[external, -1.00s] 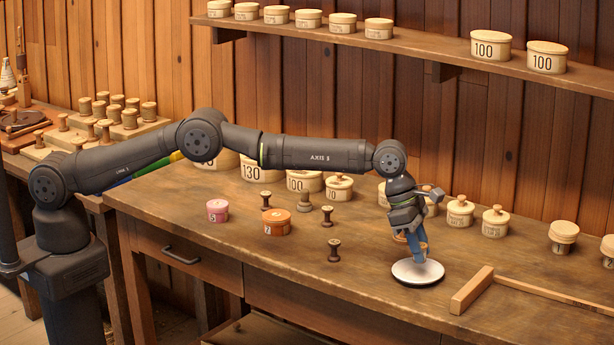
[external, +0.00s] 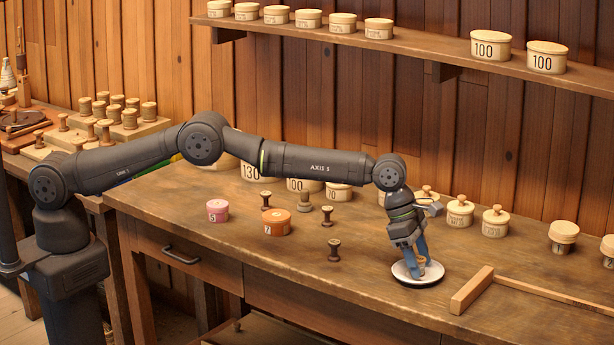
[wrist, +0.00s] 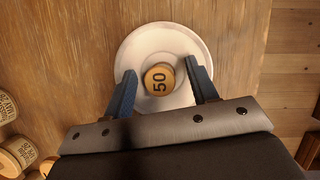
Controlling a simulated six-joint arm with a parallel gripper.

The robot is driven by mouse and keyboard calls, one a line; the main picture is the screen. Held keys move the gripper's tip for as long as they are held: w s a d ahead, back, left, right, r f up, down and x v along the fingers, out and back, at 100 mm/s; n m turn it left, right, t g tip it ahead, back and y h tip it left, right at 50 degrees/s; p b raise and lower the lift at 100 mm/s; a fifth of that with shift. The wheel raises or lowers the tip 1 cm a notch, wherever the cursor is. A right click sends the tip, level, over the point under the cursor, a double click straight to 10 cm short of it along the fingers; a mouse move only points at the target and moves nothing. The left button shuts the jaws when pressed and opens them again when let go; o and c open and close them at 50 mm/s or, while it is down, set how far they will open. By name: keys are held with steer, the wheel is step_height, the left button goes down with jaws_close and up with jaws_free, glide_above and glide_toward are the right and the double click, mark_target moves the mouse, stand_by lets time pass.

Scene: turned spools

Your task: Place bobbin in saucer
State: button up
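The bobbin (wrist: 159,79), a small wooden spool marked "50" on its top, stands upright in the white saucer (wrist: 150,42), near its middle in the wrist view. In the external view the bobbin (external: 419,260) shows only partly between my fingers, above the saucer (external: 401,273). My gripper (wrist: 160,74) is open, with one blue finger on each side of the bobbin and a visible gap on both sides. In the external view my gripper (external: 421,268) reaches down to the saucer, with its fingers spread around the bobbin.
A wooden bar frame (external: 472,290) lies right of the saucer. Dark spools (external: 334,250), an orange tin (external: 276,222) and a pink tin (external: 217,210) stand to the left. Pale lidded tins (external: 495,222) stand behind.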

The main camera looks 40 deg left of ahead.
mark_target(419, 259)
stand_by(0.4)
steer(key=shift+r, duration=3.55)
